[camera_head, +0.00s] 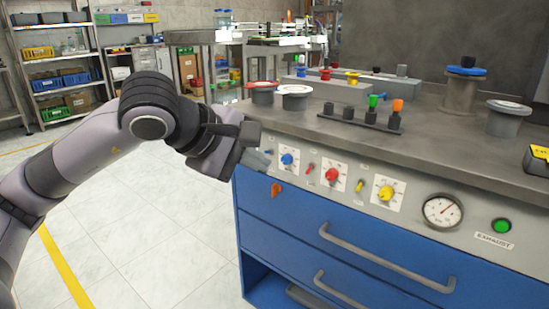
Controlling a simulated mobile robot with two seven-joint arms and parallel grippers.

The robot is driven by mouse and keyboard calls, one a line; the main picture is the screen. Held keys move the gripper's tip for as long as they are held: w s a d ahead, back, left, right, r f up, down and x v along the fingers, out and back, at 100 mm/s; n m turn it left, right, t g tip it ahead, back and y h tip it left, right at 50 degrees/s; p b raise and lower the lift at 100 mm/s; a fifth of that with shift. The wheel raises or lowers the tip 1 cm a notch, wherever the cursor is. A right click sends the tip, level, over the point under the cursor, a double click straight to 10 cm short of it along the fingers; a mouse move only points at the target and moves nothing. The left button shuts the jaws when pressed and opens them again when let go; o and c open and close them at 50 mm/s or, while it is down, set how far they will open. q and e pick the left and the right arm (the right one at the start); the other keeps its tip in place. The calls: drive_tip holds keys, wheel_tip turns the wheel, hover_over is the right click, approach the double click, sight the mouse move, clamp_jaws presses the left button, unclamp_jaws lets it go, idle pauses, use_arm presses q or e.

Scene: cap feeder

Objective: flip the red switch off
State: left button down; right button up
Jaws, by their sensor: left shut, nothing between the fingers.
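The red switch (310,168) is a small lever on the grey front panel (470,222) of the workbench, between the blue knob (287,159) and the red knob (332,174). I cannot tell which way it is set. My left gripper (262,158) comes in from the left and is shut and empty, with its fingertips close to the panel's left end. It is left of the blue knob and apart from the red switch. The gripper hides part of the panel's left end. My right gripper is not in view.
A yellow switch (359,186), yellow knob (386,194), pressure gauge (442,210) and green button (501,225) continue rightward along the panel. Blue drawers (300,240) with grey handles lie below. Jars and colored pegs stand on the benchtop (440,140). The floor at left is clear.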

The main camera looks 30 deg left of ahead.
use_arm(q)
drive_tip(key=shift+s+a+r, duration=0.1)
drive_tip(key=shift+s+r, duration=0.1)
drive_tip(key=shift+s, duration=0.35)
drive_tip(key=shift+s+a+r, duration=0.1)
drive_tip(key=shift+s+r, duration=0.1)
drive_tip(key=shift+s, duration=0.35)
